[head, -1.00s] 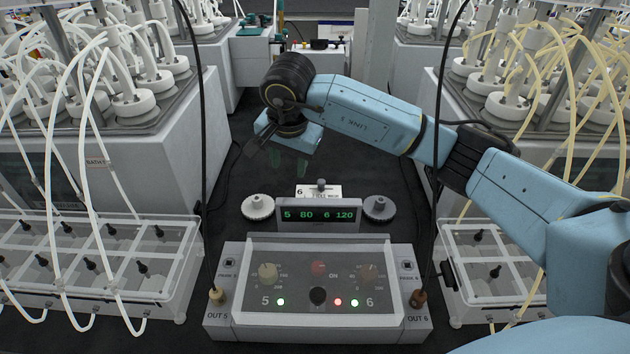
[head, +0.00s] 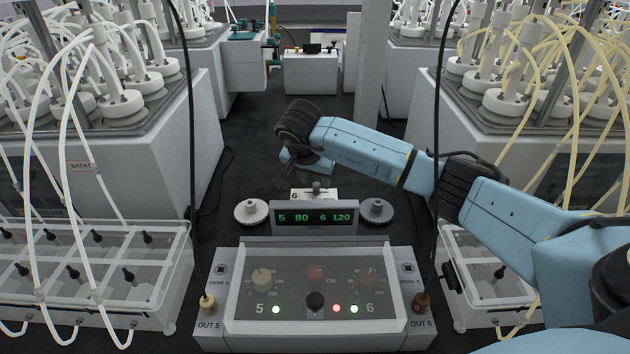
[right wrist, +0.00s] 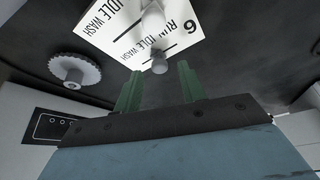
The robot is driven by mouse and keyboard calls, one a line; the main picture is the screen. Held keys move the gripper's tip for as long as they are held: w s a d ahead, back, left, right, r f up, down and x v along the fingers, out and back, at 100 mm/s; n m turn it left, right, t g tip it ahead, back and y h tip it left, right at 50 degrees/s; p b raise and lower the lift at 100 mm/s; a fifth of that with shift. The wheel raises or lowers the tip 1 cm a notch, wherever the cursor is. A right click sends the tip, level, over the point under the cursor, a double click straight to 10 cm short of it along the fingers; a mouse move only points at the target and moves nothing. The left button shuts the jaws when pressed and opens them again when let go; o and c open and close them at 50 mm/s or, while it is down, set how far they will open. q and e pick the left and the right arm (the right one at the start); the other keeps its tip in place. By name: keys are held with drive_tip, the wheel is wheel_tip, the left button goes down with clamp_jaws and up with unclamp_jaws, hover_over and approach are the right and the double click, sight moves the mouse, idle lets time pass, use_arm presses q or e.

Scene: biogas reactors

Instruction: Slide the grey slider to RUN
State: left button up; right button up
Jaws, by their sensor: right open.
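The grey slider (head: 316,187) stands up from a white label plate (head: 328,194) behind the green display. In the right wrist view, a grey knob (right wrist: 159,64) shows at the edge of the plate (right wrist: 107,28), which reads RUN, IDLE, WASH and 6. A second pale rounded part (right wrist: 152,20) shows above it; I cannot tell whether it belongs to the same slider. I cannot tell which mark the slider is at. My right gripper (right wrist: 160,88) is open and empty, its green fingers just short of the knob. My left gripper is out of view.
The display (head: 315,218) stands between a white knob (head: 251,211) and a grey knob (head: 376,210). The control box (head: 230,322) is in front. Black cables hang at both sides. Reactor units and tube trays flank the dark bench top.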

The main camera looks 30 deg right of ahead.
drive_tip(key=shift+w+d+f, duration=0.1)
drive_tip(key=shift+d+f, duration=0.05)
drive_tip(key=shift+f, duration=0.35)
clamp_jaws()
